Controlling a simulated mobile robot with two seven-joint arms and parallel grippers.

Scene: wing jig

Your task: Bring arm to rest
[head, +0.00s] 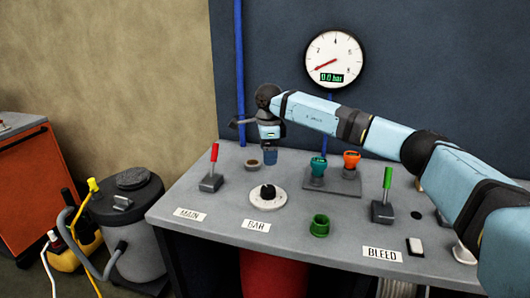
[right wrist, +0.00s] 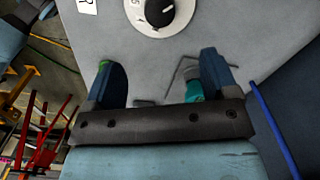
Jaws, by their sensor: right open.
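My right arm (head: 385,137) reaches in from the right across the panel in the head view. My right gripper (head: 270,156) hangs over the back of the grey panel (head: 215,222), fingers pointing down. In the right wrist view the right gripper (right wrist: 160,72) has its two blue fingers wide apart, with bare panel between them and nothing held. A teal piece (right wrist: 194,91) shows beside the right-hand finger, partly hidden; I cannot tell whether they touch. My left gripper is not in view.
A red lever (head: 214,153), black knob (head: 268,193), teal fitting (head: 318,166), orange fitting (head: 351,160), green ring (head: 320,225) and green lever (head: 387,183) stand on the panel. A gauge (head: 335,57) reading 0.0 bar is on the wall. A grey drum (head: 128,230) stands left.

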